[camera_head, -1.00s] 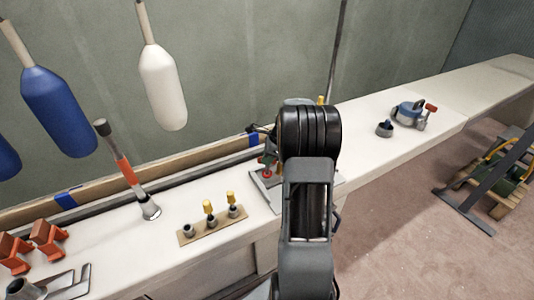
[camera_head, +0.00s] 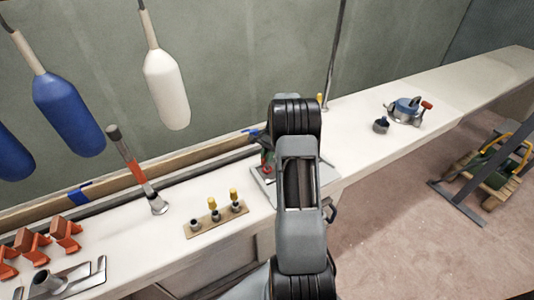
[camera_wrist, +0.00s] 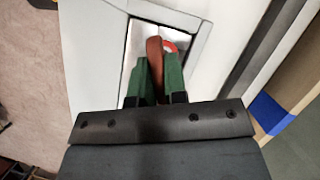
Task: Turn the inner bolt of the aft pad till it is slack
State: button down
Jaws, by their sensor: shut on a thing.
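My gripper (camera_wrist: 158,82) shows in the wrist view with its green fingers closed on a narrow red-brown piece, like a handle (camera_wrist: 154,52). Just right of the fingers is part of a red ring-shaped thing (camera_wrist: 170,46), mostly hidden. Both lie over a white recess inside a grey frame (camera_wrist: 185,18). In the head view my arm covers most of this spot; only a light plate (camera_head: 262,186) with green and red parts shows left of the arm. I cannot make out the inner bolt or the aft pad for certain.
Left of the arm, a tan board (camera_head: 217,222) holds small metal sockets and yellow-topped pieces. An orange-banded post (camera_head: 135,172) stands beyond it, with orange blocks (camera_head: 65,235) at far left. A blue-grey tool (camera_head: 405,110) sits on the bench at right. Fenders (camera_head: 166,88) hang behind.

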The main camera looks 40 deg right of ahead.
jog(key=n, duration=0.2)
jog(key=n+g, duration=0.1)
jog(key=n, duration=0.1)
jog(key=n+g+h+p, duration=0.1)
jog(key=n, duration=0.1)
jog(key=shift+s+a+f+n, duration=0.2)
jog(key=shift+f+n, duration=0.1)
jog(key=shift+f, duration=0.1)
jog(key=n+g+h, duration=0.1)
jog(key=n+h, duration=0.1)
jog(key=n, duration=0.3)
jog(key=shift+p, duration=0.3)
jog(key=shift+n, duration=0.4)
jog(key=c, duration=1.6)
grip_release()
jog(key=o, duration=0.3)
jog(key=shift+w+d+f, duration=0.1)
jog(key=shift+w+d, duration=0.1)
jog(key=shift+o, duration=0.7)
jog(key=shift+r, duration=0.2)
jog(key=shift+r, duration=0.1)
